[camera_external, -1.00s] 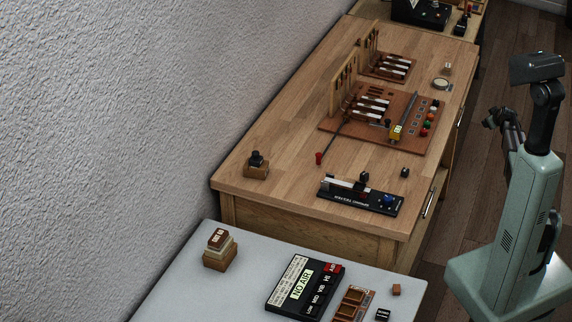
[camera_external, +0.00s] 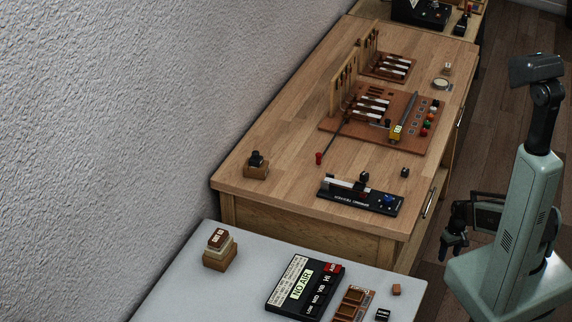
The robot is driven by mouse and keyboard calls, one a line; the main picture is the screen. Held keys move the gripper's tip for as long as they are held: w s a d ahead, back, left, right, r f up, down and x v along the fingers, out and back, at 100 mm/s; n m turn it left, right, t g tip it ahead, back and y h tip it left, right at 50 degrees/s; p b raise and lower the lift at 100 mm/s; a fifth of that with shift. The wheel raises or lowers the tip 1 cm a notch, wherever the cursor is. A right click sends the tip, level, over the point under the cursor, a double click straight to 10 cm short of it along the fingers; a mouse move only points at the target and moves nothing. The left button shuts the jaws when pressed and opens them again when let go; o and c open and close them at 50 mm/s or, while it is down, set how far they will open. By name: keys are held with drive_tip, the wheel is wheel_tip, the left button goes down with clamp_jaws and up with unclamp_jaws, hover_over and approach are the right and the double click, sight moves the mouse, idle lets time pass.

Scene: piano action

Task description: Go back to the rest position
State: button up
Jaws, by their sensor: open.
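My gripper (camera_external: 449,250) hangs low beside my green body column, to the right of the wooden desk's front corner. It is small and dark in this view, and its jaws are open with nothing visible between them. It is clear of the desk (camera_external: 290,120) and the grey table (camera_external: 180,290). My arm is folded close to the column, partly hidden behind it.
The desk holds a brown board (camera_external: 335,125) with piano-action parts, a black device (camera_external: 360,196) with a blue knob, and a wooden block with a black top (camera_external: 256,166). Open floor (camera_external: 500,100) lies right of the desk.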

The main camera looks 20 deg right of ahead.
drive_tip(key=s+a+f+g, duration=0.1)
drive_tip(key=s+a+g, duration=0.2)
drive_tip(key=s, duration=0.9)
drive_tip(key=s+a+g, duration=0.3)
drive_tip(key=s+a, duration=0.2)
drive_tip(key=s, duration=0.6)
drive_tip(key=shift+s+a+f+m+h, duration=0.25)
drive_tip(key=shift+s+f+m+h, duration=0.05)
drive_tip(key=shift+s+f+h, duration=0.1)
